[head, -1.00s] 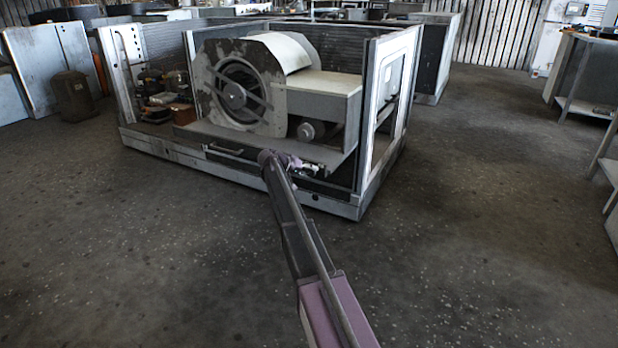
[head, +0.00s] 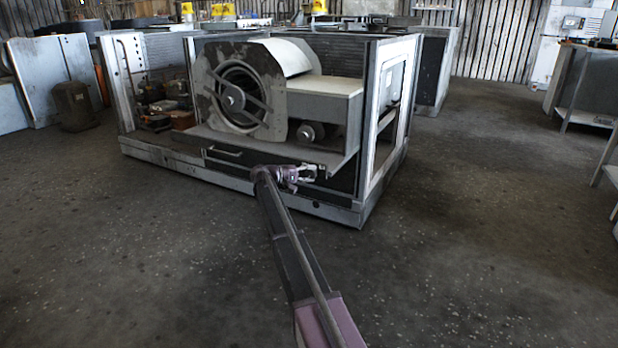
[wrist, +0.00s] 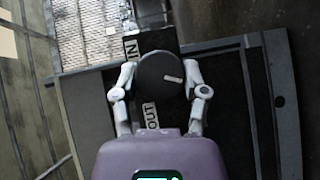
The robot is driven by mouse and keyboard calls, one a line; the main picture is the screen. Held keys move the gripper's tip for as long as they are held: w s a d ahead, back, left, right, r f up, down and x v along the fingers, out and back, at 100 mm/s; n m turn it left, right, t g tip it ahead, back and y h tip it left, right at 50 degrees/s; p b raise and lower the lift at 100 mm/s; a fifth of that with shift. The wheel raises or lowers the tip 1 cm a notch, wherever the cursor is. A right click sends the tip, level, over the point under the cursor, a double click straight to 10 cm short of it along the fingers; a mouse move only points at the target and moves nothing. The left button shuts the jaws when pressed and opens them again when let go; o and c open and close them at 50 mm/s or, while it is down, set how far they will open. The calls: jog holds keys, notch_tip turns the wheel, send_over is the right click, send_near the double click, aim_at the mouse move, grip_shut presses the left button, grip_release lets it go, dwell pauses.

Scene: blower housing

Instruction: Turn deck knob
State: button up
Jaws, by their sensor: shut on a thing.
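The deck knob (wrist: 158,76) is a round dark knob with a short white pointer mark toward its right side in the wrist view. A white IN label (wrist: 131,50) is at its upper left and an OUT label (wrist: 151,115) is below it. My gripper (wrist: 161,70) has its two pale fingers on opposite sides of the knob, shut on it. In the head view my gripper (head: 303,174) is at the dark front panel (head: 262,170) under the blower deck. The knob is too small and covered there to make out.
The blower housing (head: 235,98) sits above the panel, inside an open metal cabinet (head: 340,205). A handle (head: 224,152) is on the panel left of my gripper. The cabinet's right post (head: 368,120) stands nearby. Bare floor (head: 480,240) is clear to the right.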

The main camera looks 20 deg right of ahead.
jog(key=shift+s+d, duration=0.1)
jog(key=o, duration=1.1)
jog(key=shift+o, duration=0.2)
jog(key=shift+s+a+p, duration=0.25)
jog(key=shift+s+p, duration=0.1)
jog(key=shift+s, duration=0.1)
jog(key=s+a+r+n+y+p, duration=0.1)
jog(key=s+a+y+p, duration=0.4)
jog(key=s, duration=0.8)
jog(key=s+a+r+t+y+p, duration=0.1)
jog(key=s+a+r+y+p, duration=0.1)
jog(key=s+a+y+p, duration=0.4)
jog(key=s+a+r+n+t+y+p, duration=0.1)
jog(key=s+a+r+y+p, duration=0.1)
jog(key=s+a+y+p, duration=0.3)
jog(key=s+a+p, duration=0.2)
jog(key=s+a, duration=0.3)
jog(key=s, duration=0.3)
jog(key=s+a+p, duration=0.2)
jog(key=s+a, duration=0.4)
jog(key=s, duration=0.3)
jog(key=shift+a+n+p, duration=0.25)
jog(key=shift+n+p, duration=0.05)
jog(key=shift+p, duration=0.1)
jog(key=shift+w, duration=0.1)
